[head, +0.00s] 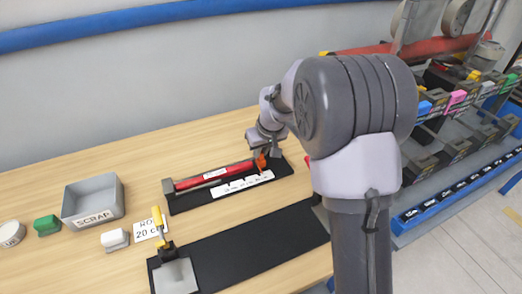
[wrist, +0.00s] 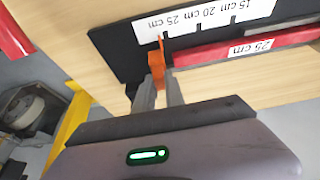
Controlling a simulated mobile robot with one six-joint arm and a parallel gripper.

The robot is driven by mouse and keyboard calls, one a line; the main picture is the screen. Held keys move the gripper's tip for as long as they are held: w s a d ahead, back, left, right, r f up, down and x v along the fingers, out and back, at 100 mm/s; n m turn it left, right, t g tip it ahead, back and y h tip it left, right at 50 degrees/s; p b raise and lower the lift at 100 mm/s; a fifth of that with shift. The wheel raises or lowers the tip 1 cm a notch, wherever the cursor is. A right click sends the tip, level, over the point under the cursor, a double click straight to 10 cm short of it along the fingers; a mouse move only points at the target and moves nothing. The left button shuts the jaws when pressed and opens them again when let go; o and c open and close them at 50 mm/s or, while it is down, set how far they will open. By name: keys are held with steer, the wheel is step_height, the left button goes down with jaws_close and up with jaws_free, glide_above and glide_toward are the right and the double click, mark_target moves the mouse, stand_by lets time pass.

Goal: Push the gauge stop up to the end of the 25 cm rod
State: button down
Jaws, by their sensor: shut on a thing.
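The orange gauge stop (wrist: 158,58) stands on the black gauge base (head: 180,206), near the 25 cm end of its white scale (head: 243,186). It also shows in the head view (head: 261,161). The red rod (head: 213,175), labelled 25 cm, lies along the gauge; it also shows in the wrist view (wrist: 215,54). Its near end is right beside the stop; I cannot tell whether they touch. My gripper (wrist: 160,82) is shut on the stop's lower part in the wrist view. In the head view, my arm partly hides the gripper.
A black mat (head: 245,250) with a yellow-handled tool (head: 160,225) lies in front of the gauge. A grey scrap bin (head: 93,200), a green block (head: 47,225) and a white block (head: 115,239) stand at left. Shelves with coloured bins (head: 458,98) are at right.

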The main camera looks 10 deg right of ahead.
stand_by(0.3)
steer(key=shift+s+a, duration=0.15)
steer(key=shift+a, duration=0.65)
steer(key=c, duration=1.4)
jaws_free()
steer(key=p+v, duration=0.5)
steer(key=v, duration=1.2)
steer(key=shift+r+p, duration=0.2)
steer(key=shift+p, duration=0.15)
steer(key=shift+s+d, duration=0.1)
